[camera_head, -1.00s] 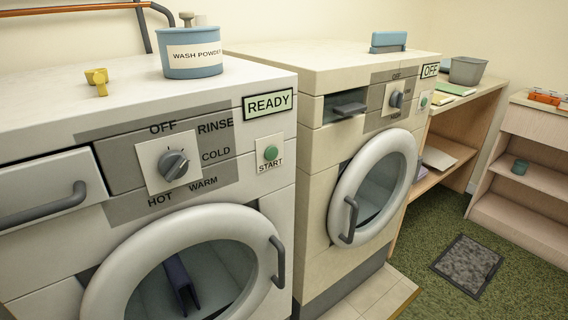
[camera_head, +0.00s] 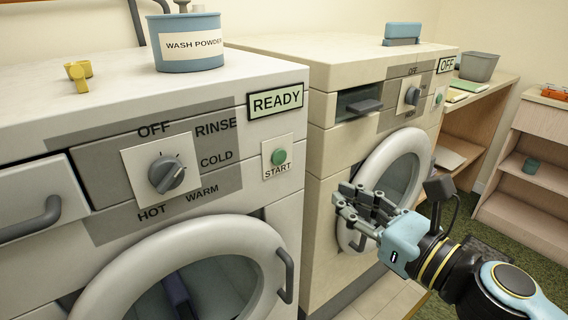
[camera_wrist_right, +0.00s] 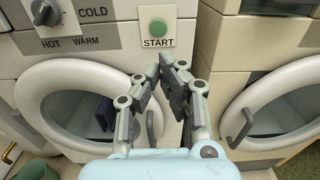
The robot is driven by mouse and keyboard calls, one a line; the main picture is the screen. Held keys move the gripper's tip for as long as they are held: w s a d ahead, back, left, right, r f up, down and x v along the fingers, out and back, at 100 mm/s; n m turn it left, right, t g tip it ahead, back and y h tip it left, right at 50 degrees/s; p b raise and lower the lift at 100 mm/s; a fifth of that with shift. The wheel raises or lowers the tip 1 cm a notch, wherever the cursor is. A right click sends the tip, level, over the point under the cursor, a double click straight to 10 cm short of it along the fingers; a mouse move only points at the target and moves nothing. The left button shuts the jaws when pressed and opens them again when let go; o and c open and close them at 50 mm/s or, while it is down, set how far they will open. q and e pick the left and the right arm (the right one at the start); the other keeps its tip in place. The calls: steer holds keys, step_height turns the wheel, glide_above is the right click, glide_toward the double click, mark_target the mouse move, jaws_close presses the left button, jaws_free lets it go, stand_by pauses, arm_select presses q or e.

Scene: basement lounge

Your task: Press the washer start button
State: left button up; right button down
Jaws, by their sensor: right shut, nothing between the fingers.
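The washer (camera_head: 110,90) is the white machine at the left in the head view. Its green start button (camera_head: 278,157) sits on a pale plate marked START, under a sign (camera_head: 275,102) reading READY. The button also shows in the right wrist view (camera_wrist_right: 158,27), above and ahead of my fingertips. The washer's dial (camera_head: 167,174) is left of the button. My right gripper (camera_head: 352,196) is shut and empty, in front of the second machine's door, right of and lower than the button and apart from it. It also shows in the wrist view (camera_wrist_right: 161,72). My left gripper is not in view.
A cream machine (camera_head: 330,72) marked OFF stands to the right, with its own round door. The washer's door (camera_head: 262,235) is shut. A wash powder tub (camera_head: 187,50) and a yellow object (camera_head: 78,75) stand on the washer. Shelves stand farther right.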

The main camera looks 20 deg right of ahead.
steer(key=shift+w, duration=0.1)
steer(key=p, duration=0.3)
glide_toward(283, 155)
steer(key=x, duration=0.6)
steer(key=shift+a+f, duration=0.1)
steer(key=shift+f, duration=0.05)
steer(key=shift+w+a, duration=0.25)
steer(key=shift+w, duration=0.35)
steer(key=shift+w, duration=0.1)
steer(key=shift+w+a+b, duration=0.15)
steer(key=shift+w+b, duration=0.2)
steer(key=shift+w, duration=0.2)
